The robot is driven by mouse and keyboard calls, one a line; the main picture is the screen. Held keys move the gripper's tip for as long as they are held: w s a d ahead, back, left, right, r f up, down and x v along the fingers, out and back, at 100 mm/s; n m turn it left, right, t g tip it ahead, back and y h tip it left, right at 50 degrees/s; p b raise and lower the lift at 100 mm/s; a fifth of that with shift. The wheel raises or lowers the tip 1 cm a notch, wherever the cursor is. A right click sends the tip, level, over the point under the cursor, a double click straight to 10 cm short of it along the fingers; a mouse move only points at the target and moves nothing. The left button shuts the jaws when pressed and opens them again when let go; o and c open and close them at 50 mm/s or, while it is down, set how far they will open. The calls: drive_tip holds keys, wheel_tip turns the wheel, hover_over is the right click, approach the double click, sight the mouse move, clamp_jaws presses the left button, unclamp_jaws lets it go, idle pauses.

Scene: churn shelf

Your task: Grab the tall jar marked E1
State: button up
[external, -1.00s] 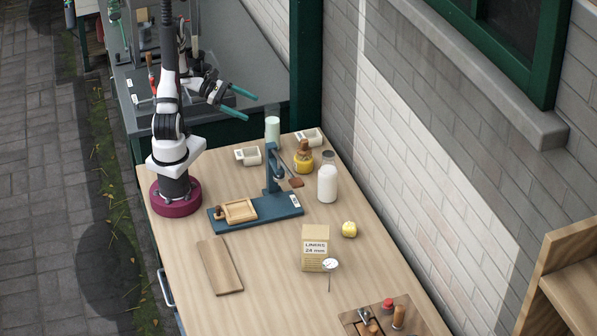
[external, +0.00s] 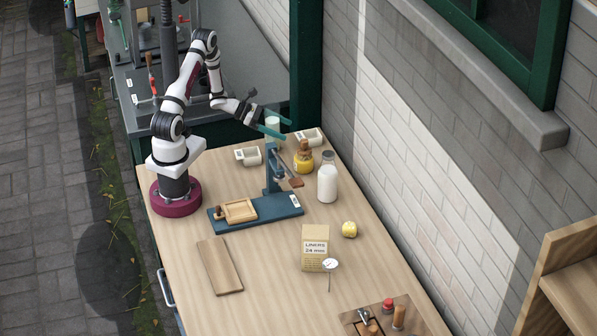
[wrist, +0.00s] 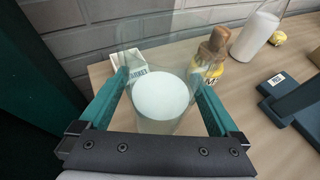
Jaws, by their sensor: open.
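A tall clear glass jar with pale white contents (external: 272,129) stands at the far end of the bench. No E1 marking is readable on it. My gripper (external: 287,130) is at the jar, with its teal fingers open to either side of the upper part. In the wrist view the jar (wrist: 161,98) sits between the spread fingers of my gripper (wrist: 160,75). I cannot tell whether either finger touches the glass. The jar's lower part is partly hidden by my gripper in the wrist view.
White labelled bins (external: 248,156) (external: 309,137) stand near the jar. A corked yellow bottle (external: 304,160), a white-filled bottle (external: 327,183) and a blue press stand (external: 270,205) are nearby. A dark green post (external: 306,70) rises behind.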

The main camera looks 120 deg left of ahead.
clamp_jaws()
idle(0.5)
drive_tip(key=shift+r, duration=0.1)
